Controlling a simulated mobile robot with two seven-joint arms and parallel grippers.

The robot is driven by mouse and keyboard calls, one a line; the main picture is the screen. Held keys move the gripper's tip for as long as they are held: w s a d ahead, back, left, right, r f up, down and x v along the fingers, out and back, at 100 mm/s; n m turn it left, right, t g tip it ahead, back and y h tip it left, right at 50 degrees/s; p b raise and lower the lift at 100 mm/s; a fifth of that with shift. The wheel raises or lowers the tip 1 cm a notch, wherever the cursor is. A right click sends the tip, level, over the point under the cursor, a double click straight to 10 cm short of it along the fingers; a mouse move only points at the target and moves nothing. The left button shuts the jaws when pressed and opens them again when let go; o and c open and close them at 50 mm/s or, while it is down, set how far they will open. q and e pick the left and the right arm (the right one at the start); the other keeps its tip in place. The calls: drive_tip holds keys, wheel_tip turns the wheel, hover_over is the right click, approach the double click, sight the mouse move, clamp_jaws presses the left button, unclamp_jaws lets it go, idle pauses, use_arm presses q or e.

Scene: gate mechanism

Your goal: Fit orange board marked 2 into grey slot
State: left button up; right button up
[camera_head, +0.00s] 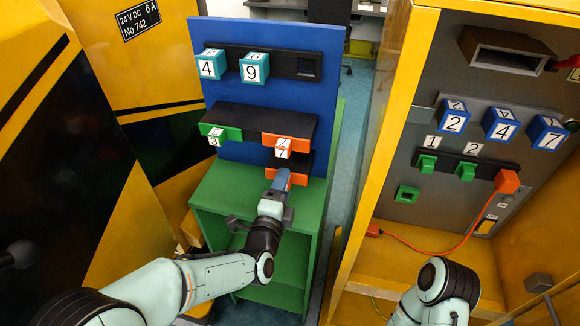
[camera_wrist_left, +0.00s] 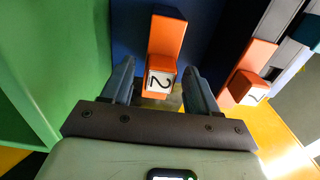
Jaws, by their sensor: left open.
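The orange board marked 2 (camera_wrist_left: 164,55) stands out from the blue panel in the left wrist view. Its white label faces my wrist and lies between my left gripper's fingers (camera_wrist_left: 160,88), which are apart with room on both sides. In the head view the lower orange board (camera_head: 298,178) shows beneath the dark shelf, partly hidden by my left gripper (camera_head: 281,180). The grey panel (camera_head: 400,205) in the yellow cabinet carries a grey-framed opening (camera_head: 510,62) at its top; I cannot tell whether this is the grey slot.
An orange board marked 7 (camera_head: 286,143) and a green board marked 3 (camera_head: 220,132) sit on the dark shelf (camera_head: 250,120). Teal cubes (camera_head: 254,68) are above. Blue cubes (camera_head: 500,125), green pieces and an orange cable (camera_head: 432,250) occupy the cabinet. A floor gap separates the units.

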use_arm(q)
drive_tip(key=c, duration=1)
drive_tip(key=shift+s+a, duration=0.15)
drive_tip(key=shift+s, duration=0.2)
drive_tip(key=shift+v, duration=6.4)
